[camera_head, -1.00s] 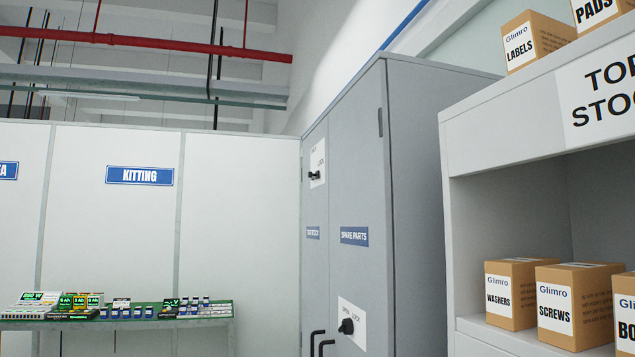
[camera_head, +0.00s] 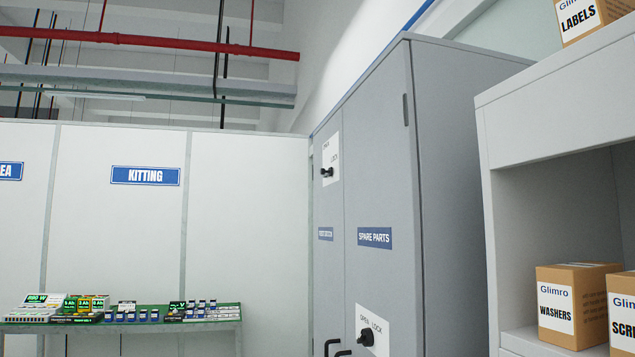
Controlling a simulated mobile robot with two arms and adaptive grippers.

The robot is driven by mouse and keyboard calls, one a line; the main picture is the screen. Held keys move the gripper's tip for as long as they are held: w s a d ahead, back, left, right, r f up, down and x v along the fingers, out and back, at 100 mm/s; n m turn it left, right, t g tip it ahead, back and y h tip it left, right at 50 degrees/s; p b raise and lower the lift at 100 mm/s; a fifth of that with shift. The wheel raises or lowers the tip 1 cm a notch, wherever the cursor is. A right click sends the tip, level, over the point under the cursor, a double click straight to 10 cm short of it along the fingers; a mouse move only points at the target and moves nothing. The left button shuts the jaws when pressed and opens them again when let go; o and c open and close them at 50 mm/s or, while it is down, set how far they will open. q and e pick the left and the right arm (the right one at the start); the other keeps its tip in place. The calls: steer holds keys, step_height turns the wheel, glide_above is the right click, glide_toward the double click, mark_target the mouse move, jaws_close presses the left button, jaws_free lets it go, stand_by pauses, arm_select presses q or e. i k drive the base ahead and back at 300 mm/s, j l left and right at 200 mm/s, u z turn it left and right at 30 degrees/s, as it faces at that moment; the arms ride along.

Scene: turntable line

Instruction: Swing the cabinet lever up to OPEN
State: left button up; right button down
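The grey cabinet (camera_head: 385,200) stands right of centre, its doors facing left toward the white partition. A black lever (camera_head: 327,172) sits high on the far door, on a white plate marked OPEN and LOCK. A second black lever (camera_head: 367,337) sits low on the near door, on a similar plate (camera_head: 380,325). Both levers are small and seen at a slant, so I cannot tell exactly where they point. The near door bears a blue SPARE PARTS label (camera_head: 375,237). Neither of my grippers shows in the view.
A grey shelf unit (camera_head: 545,112) stands close on the right, with boxes marked WASHERS (camera_head: 570,305) and LABELS (camera_head: 578,20). A green-topped table (camera_head: 225,312) with small goods stands at the left, below the KITTING sign (camera_head: 146,176). Black door handles (camera_head: 333,346) show at the bottom edge.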

mark_target(328, 172)
steer(key=i+j, duration=0.5)
steer(key=i+j+z, duration=0.1)
steer(key=i+j, duration=0.9)
steer(key=j, duration=0.15)
steer(key=i+j+z, duration=0.15)
steer(key=i+j, duration=0.3)
steer(key=j, duration=0.1)
